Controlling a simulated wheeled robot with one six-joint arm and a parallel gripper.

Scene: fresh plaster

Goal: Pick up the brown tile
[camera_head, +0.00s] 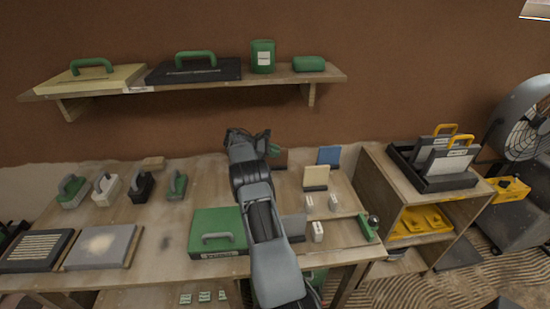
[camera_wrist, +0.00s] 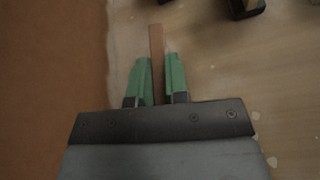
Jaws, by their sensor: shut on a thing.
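The brown tile (camera_wrist: 157,42) is seen edge-on in the wrist view, upright between the two green fingers of my gripper (camera_wrist: 158,80). The fingers are shut on it, and its far end sticks out beyond the fingertips. In the head view the brown tile (camera_head: 281,158) shows only in part, beside my gripper (camera_head: 270,149) near the back of the table; my arm hides the rest. I cannot tell whether the tile still touches its support.
A blue tile (camera_head: 329,155) and a cream tile (camera_head: 316,176) stand in dark holders to the right. A green case (camera_head: 218,232) lies left of my arm. A loaded shelf (camera_head: 200,84) hangs above. The wall is close behind the gripper.

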